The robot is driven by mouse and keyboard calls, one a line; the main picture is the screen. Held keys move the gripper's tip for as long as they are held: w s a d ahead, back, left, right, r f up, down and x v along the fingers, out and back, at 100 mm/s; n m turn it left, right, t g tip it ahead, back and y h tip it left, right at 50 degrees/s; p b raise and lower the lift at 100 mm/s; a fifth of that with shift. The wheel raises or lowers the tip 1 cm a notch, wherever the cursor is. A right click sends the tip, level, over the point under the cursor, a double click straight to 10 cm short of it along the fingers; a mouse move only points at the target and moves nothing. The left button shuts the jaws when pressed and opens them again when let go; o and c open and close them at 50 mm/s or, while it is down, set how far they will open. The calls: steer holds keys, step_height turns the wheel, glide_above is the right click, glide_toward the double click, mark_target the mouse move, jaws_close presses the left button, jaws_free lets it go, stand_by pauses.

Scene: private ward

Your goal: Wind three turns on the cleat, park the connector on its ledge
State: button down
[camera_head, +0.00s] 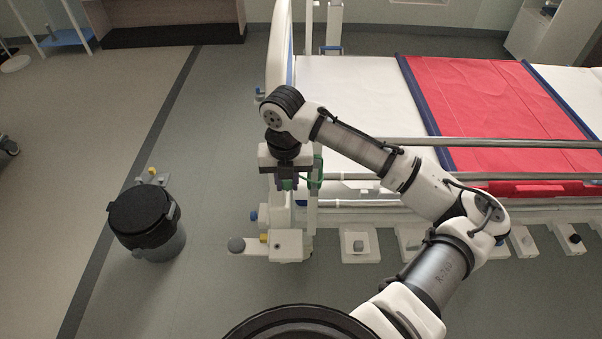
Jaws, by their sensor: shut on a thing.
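My gripper (287,184) points down at the end of the bed, beside the white bed frame. It is shut on a small green piece, which looks like the connector; the fingers hide most of it. More green, which looks like a cord (317,171), shows just right of the gripper, against the bed-end post. The cleat cannot be made out; my gripper and wrist cover that part of the bed end. I cannot tell which part is the connector's ledge. Whether any turns of cord are on the cleat cannot be seen.
The bed has a white mattress (345,100), a red cover (490,95) and side rails (480,143). A white foot piece (284,246) with a yellow knob sits low below the gripper. A black-lidded bin (140,215) stands left. The floor between is clear.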

step_height(320, 180, down, 9)
steer(key=d+b, duration=0.1)
steer(key=b, duration=0.4)
steer(key=shift+d, duration=0.15)
steer(key=s, duration=0.7)
steer(key=shift+b, duration=0.3)
steer(key=shift+f, duration=0.1)
